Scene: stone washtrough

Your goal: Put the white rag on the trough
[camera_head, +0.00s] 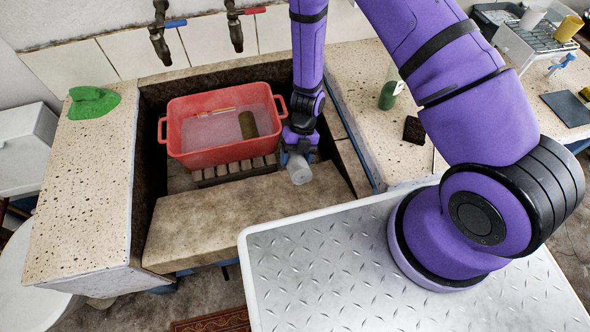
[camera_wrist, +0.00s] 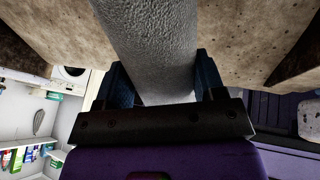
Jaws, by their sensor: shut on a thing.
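The white rag (camera_head: 299,170) looks like a pale grey-white, rough-textured roll. My gripper (camera_head: 297,153) is shut on it and points down over the right part of the stone trough's pale front ledge (camera_head: 215,218). In the wrist view the rag (camera_wrist: 152,40) runs up from between the two dark blue fingers of my gripper (camera_wrist: 155,85). From these views I cannot tell whether the rag touches the ledge or hangs just above it.
A red tub (camera_head: 188,155) with water and a dark green cylinder (camera_head: 248,124) stands in the trough, left of my gripper. A green cloth (camera_head: 92,102) lies on the left counter. A green bottle (camera_head: 389,93) and a dark block (camera_head: 414,130) stand on the right counter.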

